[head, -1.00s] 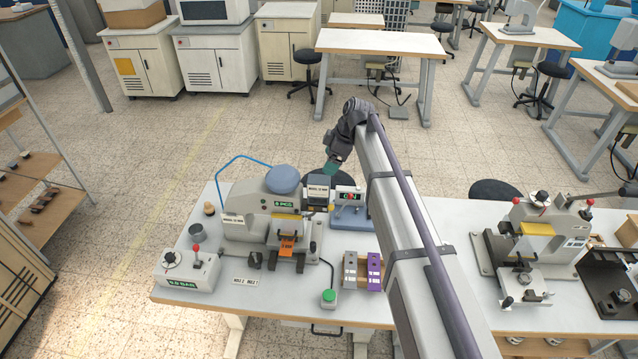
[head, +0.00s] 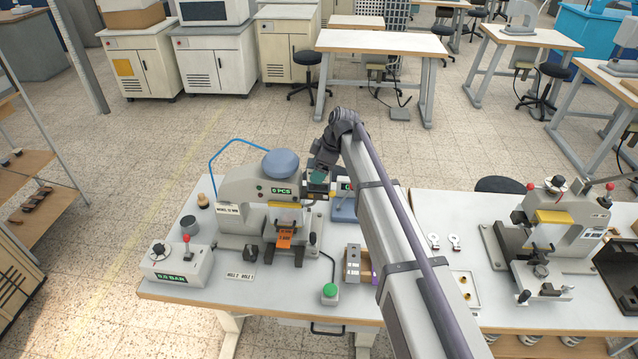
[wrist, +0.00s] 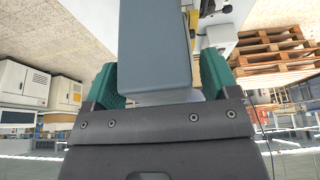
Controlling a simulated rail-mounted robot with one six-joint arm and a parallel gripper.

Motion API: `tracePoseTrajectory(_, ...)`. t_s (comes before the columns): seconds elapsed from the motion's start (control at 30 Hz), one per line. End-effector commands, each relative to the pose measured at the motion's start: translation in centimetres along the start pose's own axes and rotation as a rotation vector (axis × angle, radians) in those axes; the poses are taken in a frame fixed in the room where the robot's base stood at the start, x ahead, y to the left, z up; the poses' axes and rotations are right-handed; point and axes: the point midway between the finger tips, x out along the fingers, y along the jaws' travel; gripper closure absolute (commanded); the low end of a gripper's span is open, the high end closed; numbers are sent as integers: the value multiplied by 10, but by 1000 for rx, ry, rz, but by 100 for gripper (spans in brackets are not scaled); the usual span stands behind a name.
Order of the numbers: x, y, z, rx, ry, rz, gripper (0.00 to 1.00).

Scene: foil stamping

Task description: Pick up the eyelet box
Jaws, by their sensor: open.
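I cannot tell for certain which thing is the eyelet box. In the wrist view, a plain blue-grey block (wrist: 155,45) lies between my gripper's (wrist: 160,78) two green fingers, which stand apart on either side of it. Whether the fingers touch it is unclear. In the head view, my gripper (head: 318,180) is beside the head of the grey stamping press (head: 240,190), above the table; its fingertips are small and partly hidden there. A small open tray with brass-coloured bits (head: 464,288) lies on the table right of my arm.
A grey block (head: 353,262) stands on the table beside my arm, with a purple one mostly hidden behind it. A green button (head: 330,291) and a control box (head: 178,263) are near the front. Another press (head: 550,235) stands at the right.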

Motion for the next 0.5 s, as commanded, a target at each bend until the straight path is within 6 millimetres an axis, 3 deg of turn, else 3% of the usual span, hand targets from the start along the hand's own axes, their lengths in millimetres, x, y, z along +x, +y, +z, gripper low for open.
tracePoseTrajectory(0.07,-2,0,0,0,0,0,20)
tracePoseTrajectory(0.5,-2,0,-1,0,0,0,62)
